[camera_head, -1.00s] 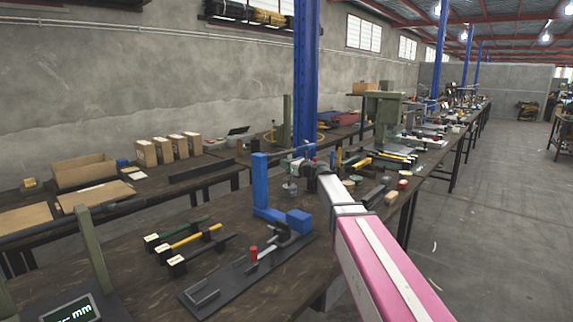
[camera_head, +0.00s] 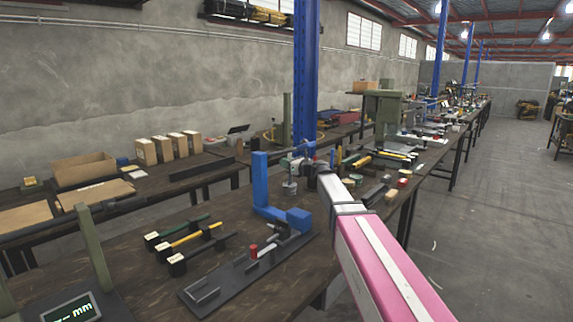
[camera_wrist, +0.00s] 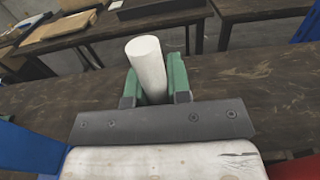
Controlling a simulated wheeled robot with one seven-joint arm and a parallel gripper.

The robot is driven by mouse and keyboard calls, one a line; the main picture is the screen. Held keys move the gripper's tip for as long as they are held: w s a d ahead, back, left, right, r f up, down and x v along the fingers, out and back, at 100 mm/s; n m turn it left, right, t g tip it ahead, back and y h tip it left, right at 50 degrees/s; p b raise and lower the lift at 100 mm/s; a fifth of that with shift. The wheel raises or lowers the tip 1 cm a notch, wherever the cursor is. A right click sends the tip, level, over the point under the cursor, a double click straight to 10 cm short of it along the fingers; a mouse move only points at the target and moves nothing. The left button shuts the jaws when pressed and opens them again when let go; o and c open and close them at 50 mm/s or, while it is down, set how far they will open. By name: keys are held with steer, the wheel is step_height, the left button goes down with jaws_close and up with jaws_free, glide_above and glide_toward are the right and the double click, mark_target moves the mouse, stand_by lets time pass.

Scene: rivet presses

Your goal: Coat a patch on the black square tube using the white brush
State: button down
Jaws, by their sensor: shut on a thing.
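In the wrist view, my gripper (camera_wrist: 154,78) has green fingers shut on a white round rod (camera_wrist: 147,62), which I take for the white brush. Its bristles cannot be made out. In the head view, my gripper (camera_head: 302,160) is small and partly hidden by my wrist, above the bench near the blue C-shaped frame. A long black bar (camera_head: 202,168) lies on the back table and may be the black square tube. Another dark bar (camera_head: 375,193) lies on the bench right of my arm. I cannot tell which is the tube.
The blue C-shaped frame (camera_head: 262,187) stands close left of my gripper. A dark plate with a clamp (camera_head: 215,292) is in front. A blue post (camera_head: 306,75) rises behind.

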step_height(320, 180, up, 7)
stand_by(0.8)
steer(key=shift+f, duration=0.1)
stand_by(0.4)
